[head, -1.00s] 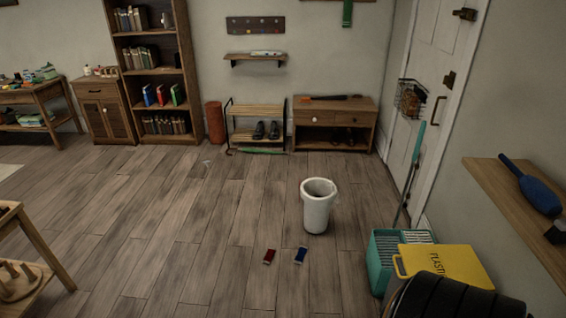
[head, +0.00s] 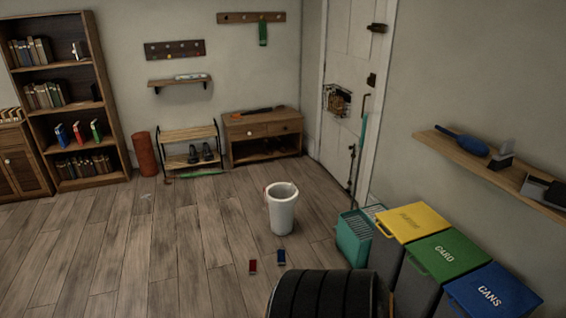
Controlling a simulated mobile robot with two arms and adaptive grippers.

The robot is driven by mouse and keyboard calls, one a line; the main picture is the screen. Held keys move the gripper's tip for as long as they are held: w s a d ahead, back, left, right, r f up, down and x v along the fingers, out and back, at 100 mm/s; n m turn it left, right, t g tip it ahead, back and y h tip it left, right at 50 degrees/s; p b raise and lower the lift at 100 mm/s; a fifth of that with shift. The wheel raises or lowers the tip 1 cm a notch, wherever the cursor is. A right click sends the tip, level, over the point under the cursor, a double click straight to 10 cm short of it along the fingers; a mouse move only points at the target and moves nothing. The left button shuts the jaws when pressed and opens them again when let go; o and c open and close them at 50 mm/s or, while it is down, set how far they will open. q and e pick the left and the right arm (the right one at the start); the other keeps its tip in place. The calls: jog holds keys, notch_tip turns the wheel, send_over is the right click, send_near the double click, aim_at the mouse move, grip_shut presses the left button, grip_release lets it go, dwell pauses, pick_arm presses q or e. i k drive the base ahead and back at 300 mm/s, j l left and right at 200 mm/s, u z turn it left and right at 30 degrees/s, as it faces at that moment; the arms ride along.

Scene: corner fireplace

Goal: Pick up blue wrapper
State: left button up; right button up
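The blue wrapper (head: 281,257) is a small blue piece with a pale end, lying on the wooden floor just in front of the white waste bin (head: 283,211). A similar red wrapper (head: 252,267) lies on the floor a little to its left, apart from it. Neither of my grippers is in the head view.
A dark ribbed rounded shape (head: 322,294) fills the bottom centre, close below the blue wrapper; I cannot tell what it is. A teal bucket (head: 355,236) and yellow, green and blue lidded bins (head: 447,254) stand right.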

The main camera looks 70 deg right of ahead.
aim_at(281, 252)
jog(key=i+l+z, duration=0.15)
jog(key=i+z, duration=0.5)
jog(key=z, duration=0.3)
jog(key=i+j+z, duration=0.1)
jog(key=i+z, duration=0.35)
jog(key=i+j+z, duration=0.2)
jog(key=z, duration=0.25)
